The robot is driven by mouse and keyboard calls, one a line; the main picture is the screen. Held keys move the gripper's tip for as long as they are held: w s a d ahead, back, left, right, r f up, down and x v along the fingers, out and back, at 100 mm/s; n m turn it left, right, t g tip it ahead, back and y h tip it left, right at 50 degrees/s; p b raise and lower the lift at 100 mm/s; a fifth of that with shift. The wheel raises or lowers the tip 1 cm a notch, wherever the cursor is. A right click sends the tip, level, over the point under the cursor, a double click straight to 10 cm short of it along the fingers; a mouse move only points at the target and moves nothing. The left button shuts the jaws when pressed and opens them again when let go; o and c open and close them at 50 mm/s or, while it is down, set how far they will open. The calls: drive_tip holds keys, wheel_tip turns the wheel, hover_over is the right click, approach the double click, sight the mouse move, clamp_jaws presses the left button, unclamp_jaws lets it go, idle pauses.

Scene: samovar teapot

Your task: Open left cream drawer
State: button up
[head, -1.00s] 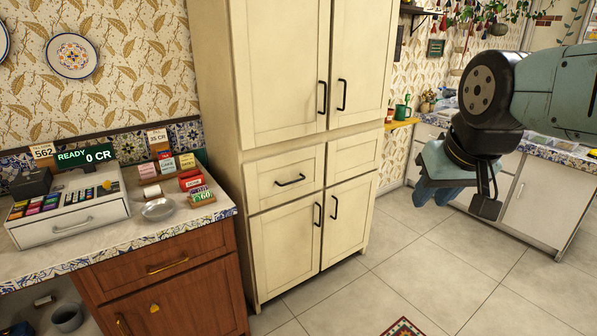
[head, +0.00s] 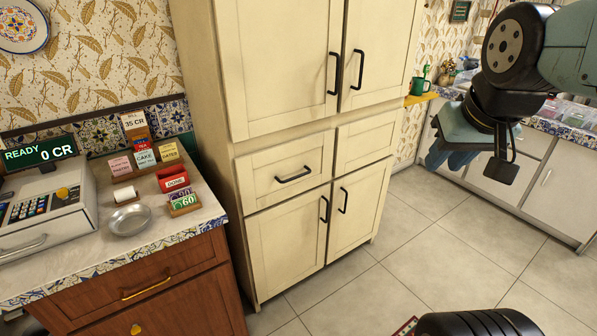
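The cream cabinet (head: 228,200) stands in the middle of the head view. Its left cream drawer (head: 260,181) looks shut, with a black bar handle (head: 293,174) on its front. A drawer-like cream panel (head: 364,140) sits to its right, with no handle visible. My gripper (head: 452,157) hangs at the right, in the air, well apart from the cabinet and the handle. Its blue fingers point down and to the left. They are partly hidden, and I cannot make out a gap between them.
A wooden counter (head: 165,303) with a cash register (head: 47,205), a metal dish (head: 129,220) and small signs stands at the left. Open tiled floor (head: 400,262) lies in front of and right of the cabinet. White counter units (head: 560,195) stand at the far right.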

sight(297, 177)
drive_tip(key=shift+w, duration=0.1)
drive_tip(key=w+a+f+n+t, duration=0.15)
drive_tip(key=w+f+n, duration=0.25)
drive_tip(key=w, duration=0.5)
drive_tip(key=w+a+f+n+t+y, duration=0.1)
drive_tip(key=w+f+n+t, duration=0.2)
drive_tip(key=w, duration=0.6)
drive_tip(key=w+a+f+n, duration=0.2)
drive_tip(key=w+f+n, duration=0.25)
drive_tip(key=w, duration=0.55)
drive_tip(key=w+a+f+n+t+y, duration=0.1)
drive_tip(key=w+a+f+n+y, duration=0.2)
drive_tip(key=f, duration=0.4)
drive_tip(key=w+a+f+n+t+y, duration=0.1)
drive_tip(key=a+f+n+y, duration=0.1)
drive_tip(key=a+f+n, duration=0.4)
drive_tip(key=w+a+f+n+t+y, duration=0.1)
drive_tip(key=w+a+f+n+y, duration=0.2)
drive_tip(key=f, duration=0.5)
drive_tip(key=shift+n, duration=0.65)
drive_tip(key=x, duration=1.3)
drive_tip(key=shift+s+a+f, duration=0.15)
drive_tip(key=shift+a+f, duration=0.15)
drive_tip(key=shift+f, duration=0.1)
clamp_jaws()
drive_tip(key=shift+s, duration=0.1)
